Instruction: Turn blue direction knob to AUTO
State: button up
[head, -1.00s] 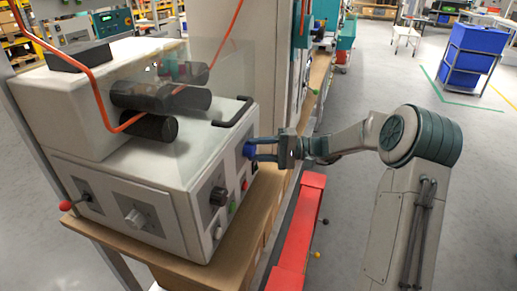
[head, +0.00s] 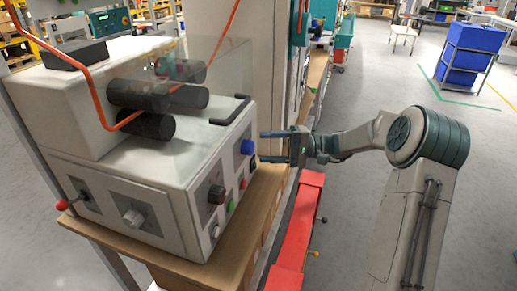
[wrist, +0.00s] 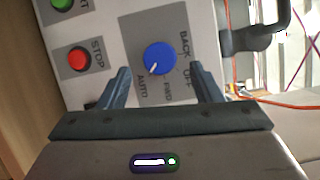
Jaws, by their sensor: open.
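The blue direction knob (head: 247,147) is on a grey plate on the right-hand face of the white machine. In the wrist view the blue knob (wrist: 160,57) shows a white pointer mark toward the lower left, in line with the AUTO label (wrist: 143,88). The FWD, OFF and BACK labels lie to the right of that line. My gripper (head: 262,147) is open and empty, its fingertips a short way out from the knob. In the wrist view my gripper (wrist: 159,69) has one finger on each side of the knob, apart from it.
A red STOP button (wrist: 78,60) and a green button (wrist: 62,4) are beside the knob plate. A black handle (head: 230,110) is on the machine's top edge. A red beam (head: 300,235) runs below my gripper. Open floor lies to the right.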

jog(key=d, duration=1)
jog(key=shift+b, duration=0.35)
jog(key=shift+f, duration=0.1)
jog(key=s+a+g+h+p, duration=0.2)
jog(key=s+a+h, duration=0.65)
jog(key=s, duration=0.35)
jog(key=s+d+t+h+p, duration=0.1)
jog(key=s+d+t+h, duration=0.1)
jog(key=s+h, duration=0.3)
jog(key=s+d+n+t+h+p, duration=0.1)
jog(key=s+d+h, duration=0.3)
jog(key=s, duration=0.8)
jog(key=shift+d+r+t+h, duration=0.15)
jog(key=shift+r+t+h, duration=0.25)
jog(key=shift+t, duration=0.5)
